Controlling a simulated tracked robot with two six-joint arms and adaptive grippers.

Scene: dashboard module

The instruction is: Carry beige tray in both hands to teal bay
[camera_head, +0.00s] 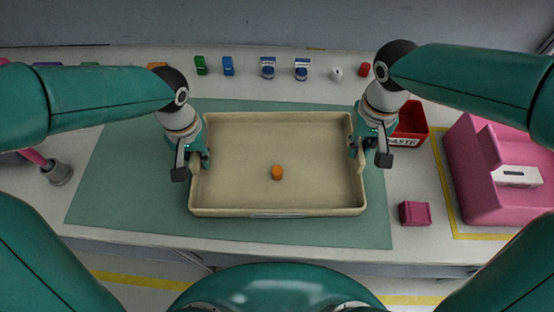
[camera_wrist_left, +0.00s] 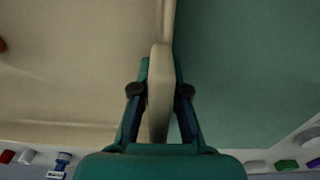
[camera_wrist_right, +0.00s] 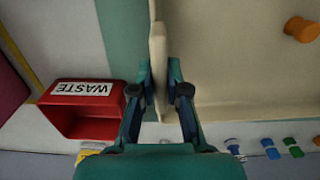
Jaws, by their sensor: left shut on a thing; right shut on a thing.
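The beige tray (camera_head: 240,135) is a shallow rectangular box lying over a green mat on the bench, with a small orange piece (camera_head: 277,172) inside it. My left gripper (camera_head: 206,158) is shut on the tray's left wall, and the left wrist view shows the beige wall (camera_wrist_left: 160,90) between its fingers. My right gripper (camera_head: 354,150) is shut on the right wall, which shows between its fingers in the right wrist view (camera_wrist_right: 158,70). I cannot tell whether the tray touches the mat. No teal bay is clearly marked; the green mat (camera_head: 120,180) is the nearest such area.
A red bin labelled WASTE (camera_head: 412,118) stands right of the tray. A pink machine (camera_head: 490,170) stands farther right inside yellow lines, with a small pink block (camera_head: 415,213) before it. Several small coloured items line the back, including a blue one (camera_head: 228,66). The mat's left part is bare.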

